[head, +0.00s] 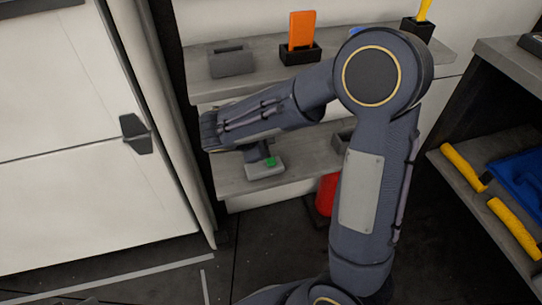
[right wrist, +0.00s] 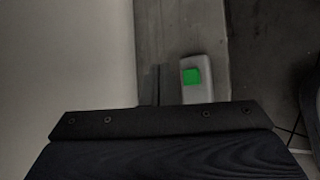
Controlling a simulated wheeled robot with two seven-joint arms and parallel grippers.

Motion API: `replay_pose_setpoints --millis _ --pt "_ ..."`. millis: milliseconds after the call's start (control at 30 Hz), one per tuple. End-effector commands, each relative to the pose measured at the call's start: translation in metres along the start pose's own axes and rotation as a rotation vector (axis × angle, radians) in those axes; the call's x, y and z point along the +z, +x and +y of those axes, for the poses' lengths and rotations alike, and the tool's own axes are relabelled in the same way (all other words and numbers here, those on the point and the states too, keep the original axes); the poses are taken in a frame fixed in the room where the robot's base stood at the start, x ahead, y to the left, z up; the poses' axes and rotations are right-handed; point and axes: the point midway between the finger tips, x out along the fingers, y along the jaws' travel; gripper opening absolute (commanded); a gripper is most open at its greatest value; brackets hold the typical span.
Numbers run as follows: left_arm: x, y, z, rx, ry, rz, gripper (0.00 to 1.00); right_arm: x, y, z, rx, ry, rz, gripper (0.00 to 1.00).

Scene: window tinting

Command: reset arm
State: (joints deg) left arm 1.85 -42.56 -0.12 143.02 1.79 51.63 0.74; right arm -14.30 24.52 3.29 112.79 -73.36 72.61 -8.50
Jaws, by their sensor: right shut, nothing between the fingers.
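My right arm reaches across the head view, bending down and left to the shelves. A grey device with a green patch (head: 266,166) stands on the lower shelf, just below and right of the gripper. It also shows in the right wrist view (right wrist: 192,76), beside the fingers and apart from them. My left gripper is not in view.
The upper shelf (head: 390,65) has a grey holder (head: 231,60) and an orange card in a black holder (head: 302,32). A red object (head: 326,193) is partly behind my arm. A white cabinet (head: 80,180) stands left.

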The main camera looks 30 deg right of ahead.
Motion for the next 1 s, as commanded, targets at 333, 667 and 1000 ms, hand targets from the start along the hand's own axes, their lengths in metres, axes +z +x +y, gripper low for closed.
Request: replay_pose_setpoints --millis 333,667,1000 --pt "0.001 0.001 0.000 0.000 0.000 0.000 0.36 -0.001 0.001 -0.001 0.000 0.000 0.000 0.00" --pt "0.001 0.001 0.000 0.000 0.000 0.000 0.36 -0.001 0.001 -0.001 0.000 -0.001 0.000 0.00" --pt "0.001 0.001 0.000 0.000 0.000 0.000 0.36 0.062 -0.017 -0.061 -0.277 0.360 0.139 0.00"
